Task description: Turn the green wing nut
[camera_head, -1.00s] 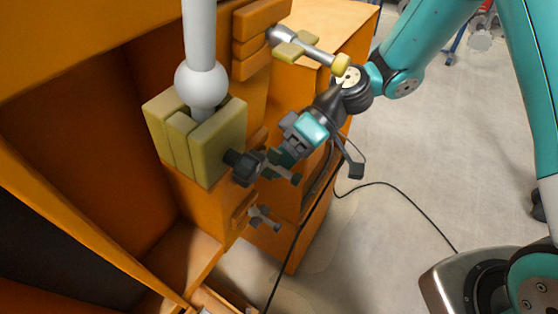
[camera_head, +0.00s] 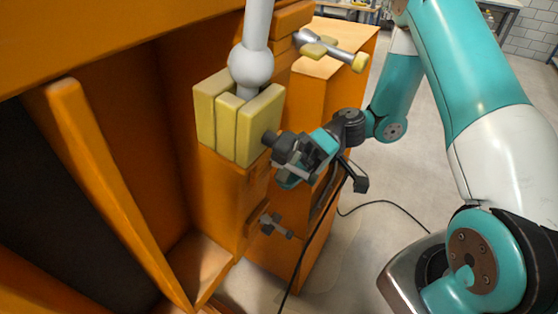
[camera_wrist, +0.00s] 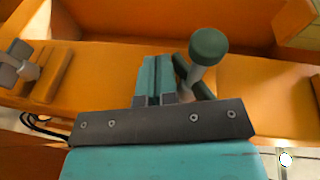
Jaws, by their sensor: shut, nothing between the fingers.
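The green wing nut shows in the wrist view as a dark green round cap (camera_wrist: 208,45) on a grey rod, with a dark green wing beside the fingertips. My gripper (camera_wrist: 157,78) has its teal fingers together and empty, just left of the rod. Whether the fingers touch the wing is unclear. In the head view my gripper (camera_head: 302,163) is beside the pale yellow clamp blocks (camera_head: 250,126), at a dark screw end (camera_head: 270,138) on their right side. It hides most of the wing nut there.
A yellow wing nut (camera_head: 318,49) on a grey rod sticks out above. A grey wing nut (camera_head: 275,226) sits lower on the orange cabinet (camera_head: 232,190). A white ball and post (camera_head: 251,66) rise from the blocks. A black cable (camera_head: 305,235) hangs nearby.

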